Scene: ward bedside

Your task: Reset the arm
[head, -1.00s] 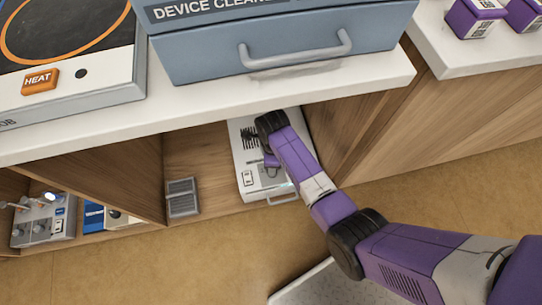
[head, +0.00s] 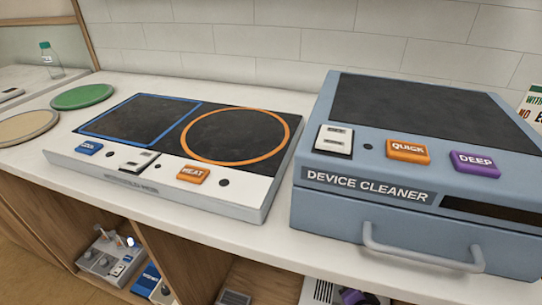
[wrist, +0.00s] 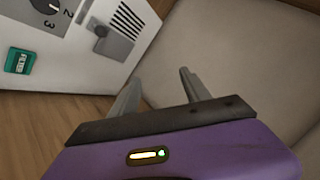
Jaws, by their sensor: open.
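My gripper (wrist: 157,88) is open in the wrist view, with its two grey fingers apart and nothing between them. A white device (wrist: 85,35) with a dial, a green switch, a grey slider and dark vent slots lies beyond the fingers at the upper left. I cannot tell whether the left finger touches it. In the head view only the top of the white device (head: 318,291) shows at the bottom edge, in the lower compartment, with a small purple part of my arm beside it. The rest of my arm is out of that view.
A blue-grey device cleaner (head: 385,215) and a two-zone plate unit (head: 250,205) stand on the white counter (head: 130,88). Green (head: 83,96) and tan (head: 28,128) discs lie at left. A grey control box (head: 108,258) sits in the compartment below.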

